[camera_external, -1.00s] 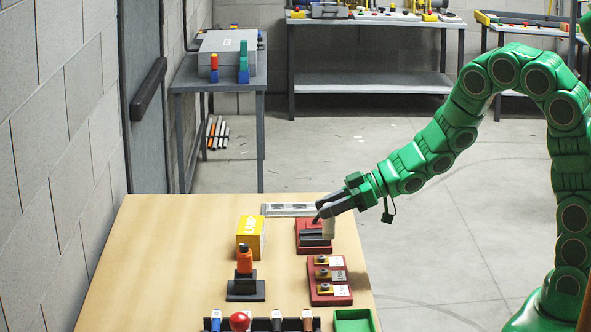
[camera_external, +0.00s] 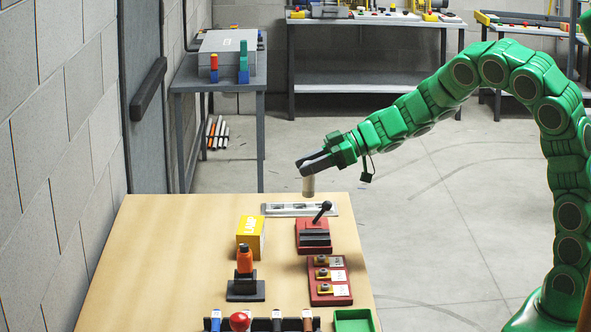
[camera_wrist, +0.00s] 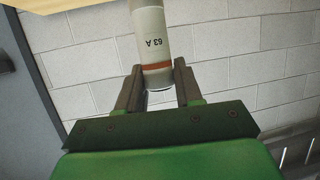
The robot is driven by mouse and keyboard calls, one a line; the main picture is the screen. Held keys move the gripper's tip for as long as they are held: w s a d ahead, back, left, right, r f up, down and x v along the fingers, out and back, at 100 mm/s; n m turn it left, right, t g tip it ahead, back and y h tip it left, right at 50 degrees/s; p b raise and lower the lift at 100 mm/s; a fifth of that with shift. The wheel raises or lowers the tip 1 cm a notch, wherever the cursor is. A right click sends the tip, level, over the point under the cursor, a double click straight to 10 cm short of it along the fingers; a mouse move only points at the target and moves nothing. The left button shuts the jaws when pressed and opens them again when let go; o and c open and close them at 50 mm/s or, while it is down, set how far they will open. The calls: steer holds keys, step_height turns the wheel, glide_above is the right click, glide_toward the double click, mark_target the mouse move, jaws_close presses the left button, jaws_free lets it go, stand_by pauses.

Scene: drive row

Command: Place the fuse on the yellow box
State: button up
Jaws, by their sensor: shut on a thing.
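The fuse (camera_external: 309,187) is a pale cylinder held upright in my gripper (camera_external: 306,170), raised above the far part of the table. In the wrist view the fuse (camera_wrist: 152,40) is whitish with "63 A" print and a red-brown band, and sits between the two fingers of my gripper (camera_wrist: 159,88). The yellow box (camera_external: 250,236) stands on the table, nearer the camera and to the left of the gripper. Its top face looks bare. The fuse is apart from the box.
A red device with a black lever (camera_external: 314,234) stands right of the box. An orange-handled tool in a dark stand (camera_external: 246,272) is in front of the box. A grey flat plate (camera_external: 290,210) lies at the back. The table's left side (camera_external: 165,260) is clear.

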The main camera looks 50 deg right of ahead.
steer(key=w+a+f, duration=0.1)
steer(key=w, duration=0.5)
steer(key=w+a+f, duration=0.2)
steer(key=w, duration=0.4)
steer(key=shift+g, duration=0.3)
steer(key=shift+w+a+f, duration=0.15)
steer(key=shift+w+f, duration=0.6)
steer(key=shift+f, duration=0.65)
steer(key=shift+w+a+f, duration=0.2)
steer(key=shift+w+f, duration=0.5)
steer(key=shift+f, duration=0.75)
steer(key=shift+w+a+f, duration=0.15)
steer(key=shift+w+f, duration=0.6)
steer(key=shift+f, duration=0.65)
steer(key=shift+f, duration=0.15)
steer(key=o, duration=1.1)
